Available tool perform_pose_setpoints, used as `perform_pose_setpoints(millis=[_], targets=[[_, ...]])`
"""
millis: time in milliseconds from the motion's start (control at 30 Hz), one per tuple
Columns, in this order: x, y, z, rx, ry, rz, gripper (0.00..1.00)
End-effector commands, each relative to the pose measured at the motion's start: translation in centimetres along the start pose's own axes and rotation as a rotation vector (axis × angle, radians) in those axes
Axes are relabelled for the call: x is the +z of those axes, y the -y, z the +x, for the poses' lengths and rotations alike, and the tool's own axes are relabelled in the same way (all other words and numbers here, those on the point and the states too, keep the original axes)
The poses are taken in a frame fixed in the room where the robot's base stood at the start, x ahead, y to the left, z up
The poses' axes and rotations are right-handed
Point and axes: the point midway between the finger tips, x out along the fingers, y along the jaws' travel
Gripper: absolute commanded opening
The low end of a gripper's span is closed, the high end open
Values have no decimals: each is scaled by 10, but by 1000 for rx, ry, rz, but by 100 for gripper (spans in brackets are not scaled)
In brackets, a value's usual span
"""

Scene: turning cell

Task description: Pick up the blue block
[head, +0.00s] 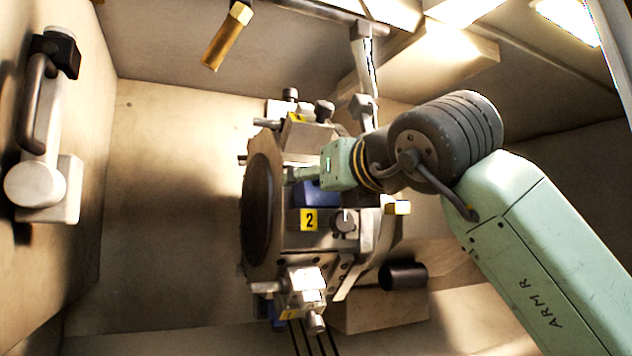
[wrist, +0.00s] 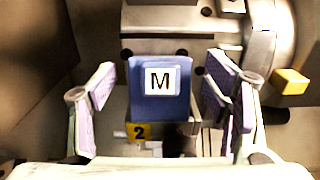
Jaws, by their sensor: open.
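The blue block (wrist: 160,108) carries a white label with the letter M. In the wrist view it stands between the two fingers of my gripper (wrist: 168,100). A gap shows on each side of the block, so the gripper is open around it without gripping. In the head view the blue block (head: 318,194) is at the middle of the turret, just above the yellow 2 plate and partly hidden by my gripper (head: 290,176).
The yellow 2 plate (head: 309,219) is just below the block. The round turret disc (head: 259,210) stands to the left. Tool holders (head: 303,288) stick out below, and another blue part (head: 270,312) shows there. A yellow piece (wrist: 290,81) is to the right of the fingers.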

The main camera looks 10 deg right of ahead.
Motion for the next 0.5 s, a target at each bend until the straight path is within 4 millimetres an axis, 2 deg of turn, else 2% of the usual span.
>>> perform_pose_setpoints(millis=[233,500], targets=[[0,0,3,0,1,0,70],[0,0,2,0,1,0,53]])
